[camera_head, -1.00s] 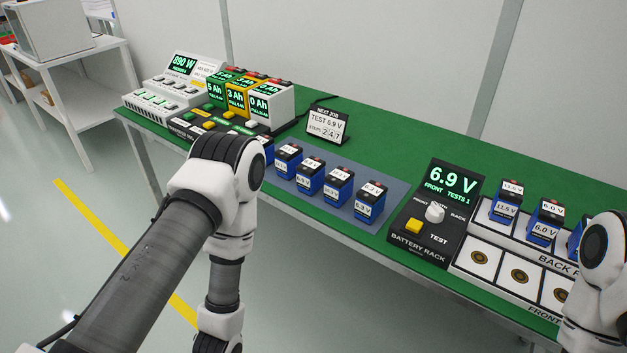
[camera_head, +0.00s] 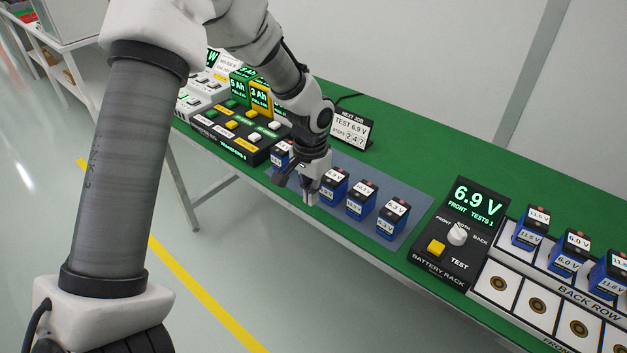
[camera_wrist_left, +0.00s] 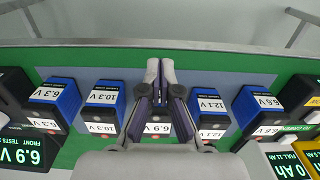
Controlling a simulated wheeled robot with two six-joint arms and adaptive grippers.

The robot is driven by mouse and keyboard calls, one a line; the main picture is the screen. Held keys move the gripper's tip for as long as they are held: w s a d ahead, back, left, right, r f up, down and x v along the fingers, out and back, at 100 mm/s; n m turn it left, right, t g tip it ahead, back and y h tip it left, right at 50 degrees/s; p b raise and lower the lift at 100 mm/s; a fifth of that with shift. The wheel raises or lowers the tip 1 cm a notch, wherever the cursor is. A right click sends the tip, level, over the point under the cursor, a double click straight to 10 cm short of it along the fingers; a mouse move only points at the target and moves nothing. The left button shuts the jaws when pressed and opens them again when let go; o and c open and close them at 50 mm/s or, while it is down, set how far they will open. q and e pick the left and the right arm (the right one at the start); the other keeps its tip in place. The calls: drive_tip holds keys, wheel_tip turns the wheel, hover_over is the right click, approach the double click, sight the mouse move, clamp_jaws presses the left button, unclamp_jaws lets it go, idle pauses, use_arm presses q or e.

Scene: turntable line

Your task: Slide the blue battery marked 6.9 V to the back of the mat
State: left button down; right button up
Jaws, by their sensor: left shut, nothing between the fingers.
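The blue battery marked 6.9 V (camera_head: 333,187) stands upright on the blue-grey mat (camera_head: 415,203), in the middle of a row of several batteries. In the left wrist view its 6.9 V label (camera_wrist_left: 157,128) shows between my finger bases, and the fingers cover much of its front. My left gripper (camera_head: 311,196) is shut and empty. Its fingertips (camera_wrist_left: 160,68) are low, by the battery's front side towards the table's front edge. I cannot tell whether they touch it. My right gripper is not in view.
The 12.1 V battery (camera_wrist_left: 210,110) and 10.3 V battery (camera_wrist_left: 103,107) stand close on either side. The 6.3 V battery (camera_head: 392,218) is at the row's right end. A job sign (camera_head: 351,130) stands behind the mat; the battery rack (camera_head: 455,235) is to its right.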

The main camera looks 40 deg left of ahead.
sight(321, 208)
use_arm(q)
drive_tip(key=shift+w+d+f+p, duration=0.15)
drive_tip(key=shift+w+f+p, duration=0.2)
drive_tip(key=shift+w+f, duration=1.65)
drive_tip(key=shift+s+f, duration=0.1)
drive_tip(key=shift+s, duration=0.05)
